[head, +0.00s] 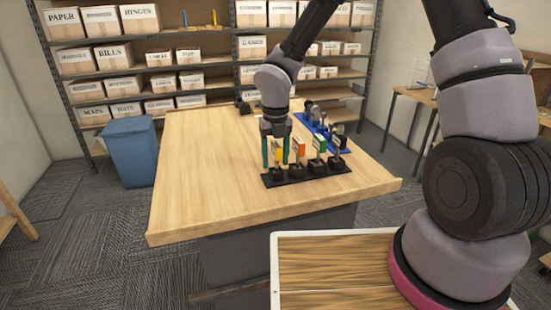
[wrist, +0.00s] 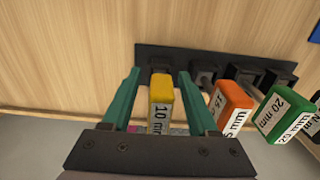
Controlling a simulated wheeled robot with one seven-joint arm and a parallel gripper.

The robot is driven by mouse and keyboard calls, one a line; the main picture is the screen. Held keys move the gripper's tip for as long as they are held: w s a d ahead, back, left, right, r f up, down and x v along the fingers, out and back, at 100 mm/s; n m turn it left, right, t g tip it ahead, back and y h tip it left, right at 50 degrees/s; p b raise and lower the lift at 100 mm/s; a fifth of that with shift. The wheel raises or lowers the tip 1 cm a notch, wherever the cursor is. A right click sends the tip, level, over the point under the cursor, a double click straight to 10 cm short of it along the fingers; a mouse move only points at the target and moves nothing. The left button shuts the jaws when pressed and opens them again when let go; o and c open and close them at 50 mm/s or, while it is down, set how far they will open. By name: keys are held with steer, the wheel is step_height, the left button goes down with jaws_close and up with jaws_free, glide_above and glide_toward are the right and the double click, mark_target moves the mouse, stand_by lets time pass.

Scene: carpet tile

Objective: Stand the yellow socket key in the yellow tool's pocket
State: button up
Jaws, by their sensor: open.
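The yellow socket key (wrist: 161,92), labelled 10 mm, stands upright at the leftmost pocket of a black rack (head: 295,179) near the table's front right. It also shows between the fingers in the head view (head: 278,149). Its lower end is hidden, so I cannot tell how deep it sits. My gripper (head: 276,155) is open, pointing down, with one teal finger on each side of the yellow handle. In the wrist view (wrist: 160,98) there are gaps beside the handle.
Orange (wrist: 232,97), green (wrist: 275,115) and dark (head: 339,141) keys stand in the same rack, right of the yellow one. A blue rack (head: 319,127) with tools lies behind. The left half of the wooden table (head: 200,180) is clear. A blue bin (head: 131,150) stands left of it.

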step_height(320, 180, up, 10)
steer(key=shift+r, duration=0.2)
steer(key=s+d+r+m+t, duration=0.35)
steer(key=d+r+m, duration=1.05)
steer(key=m, duration=0.8)
steer(key=s+d+r+m+t+y, duration=0.1)
steer(key=s+d+r+m, duration=0.3)
steer(key=m, duration=0.6)
steer(key=s+d+r+m+t+y, duration=0.1)
steer(key=s+d+r+m, duration=0.3)
steer(key=m, duration=0.7)
steer(key=shift+s+d+t, duration=0.5)
steer(key=shift+s+t, duration=0.25)
steer(key=shift+t, duration=0.1)
